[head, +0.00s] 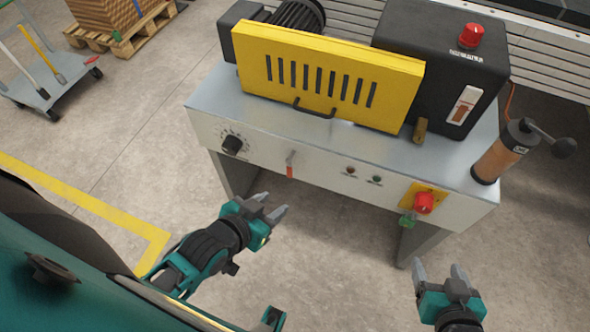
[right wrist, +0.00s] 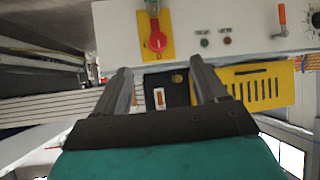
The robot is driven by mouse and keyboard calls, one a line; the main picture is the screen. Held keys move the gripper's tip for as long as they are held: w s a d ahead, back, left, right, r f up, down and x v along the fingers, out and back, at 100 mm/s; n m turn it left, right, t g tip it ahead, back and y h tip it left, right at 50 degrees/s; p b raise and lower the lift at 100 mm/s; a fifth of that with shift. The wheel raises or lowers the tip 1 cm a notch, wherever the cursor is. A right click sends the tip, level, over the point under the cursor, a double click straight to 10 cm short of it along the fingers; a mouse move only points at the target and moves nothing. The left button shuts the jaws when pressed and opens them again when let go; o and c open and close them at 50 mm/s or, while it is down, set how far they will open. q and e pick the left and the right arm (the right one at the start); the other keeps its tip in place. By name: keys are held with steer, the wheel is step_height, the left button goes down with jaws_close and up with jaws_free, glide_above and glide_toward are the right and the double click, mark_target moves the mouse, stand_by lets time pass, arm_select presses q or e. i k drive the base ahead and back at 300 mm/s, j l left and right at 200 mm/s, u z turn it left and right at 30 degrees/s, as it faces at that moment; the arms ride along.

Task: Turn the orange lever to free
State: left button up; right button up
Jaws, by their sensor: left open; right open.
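The orange lever (head: 290,171) is a small handle on the front panel of the roller coater (head: 325,155). It hangs roughly straight down from its pivot, between the black dial and the indicator lights. It also shows at the upper right of the right wrist view (right wrist: 282,15), which sees the machine upside down. Its markings are too small to read. My left gripper (head: 275,209) is open and empty, in front of and below the lever, apart from it. My right gripper (head: 438,270) is open and empty, low in front of the panel's right end; its fingers show in the wrist view (right wrist: 160,70).
A black dial (head: 232,145) sits left of the lever. A red emergency knob (head: 424,203) on a yellow plate, with a green piece (head: 407,220) below, is at the right. A yellow guard (head: 328,77) and a cylinder with a crank (head: 500,152) are on top. Floor before the panel is clear.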

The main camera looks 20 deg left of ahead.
mark_target(289, 161)
steer(key=j+z, duration=0.1)
steer(key=j, duration=2.55)
steer(key=k, duration=0.05)
